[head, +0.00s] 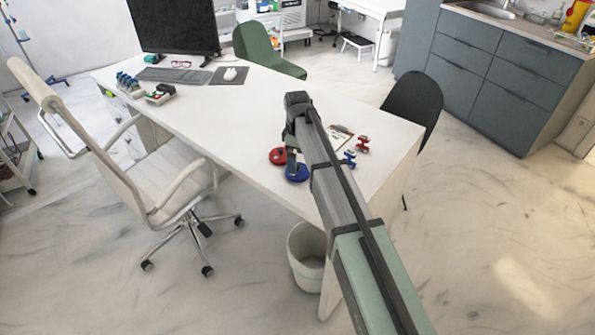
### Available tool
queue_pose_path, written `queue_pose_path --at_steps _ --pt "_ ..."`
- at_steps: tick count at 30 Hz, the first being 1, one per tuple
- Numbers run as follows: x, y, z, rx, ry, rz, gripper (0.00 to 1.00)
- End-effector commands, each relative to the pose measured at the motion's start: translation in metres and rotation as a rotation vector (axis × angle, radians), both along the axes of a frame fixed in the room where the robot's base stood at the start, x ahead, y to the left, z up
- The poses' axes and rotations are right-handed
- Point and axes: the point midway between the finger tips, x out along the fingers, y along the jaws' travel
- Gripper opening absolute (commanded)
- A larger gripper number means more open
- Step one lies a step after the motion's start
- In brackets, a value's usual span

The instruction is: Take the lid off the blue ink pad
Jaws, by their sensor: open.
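The blue ink pad (297,174) is a round blue disc near the front edge of the white desk, below and partly behind my gripper. I cannot tell its lid apart from its base at this size. A red ink pad (278,157) lies just to its left and a little behind it. My gripper (292,164) points down over the blue pad, its fingertips close to the pad's top. The jaws are open. Whether the fingers touch the pad or sit around it is too small to tell.
Red and blue stamps (362,145) and a clipboard (340,138) lie right of my arm. A keyboard (175,75), mouse (230,73) and monitor (173,25) stand at the back. The desk's middle (215,115) is clear. A bin (305,255) stands below the front edge.

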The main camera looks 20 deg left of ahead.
Motion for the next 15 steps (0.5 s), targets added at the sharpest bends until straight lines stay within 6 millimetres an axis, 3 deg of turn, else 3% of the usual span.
queue_pose_path --at_steps 9,15 --pt "0.0 -0.002 -0.039 -0.001 0.001 0.0 1.0" --pt "0.0 -0.002 -0.047 0.0 0.0 0.0 1.0"
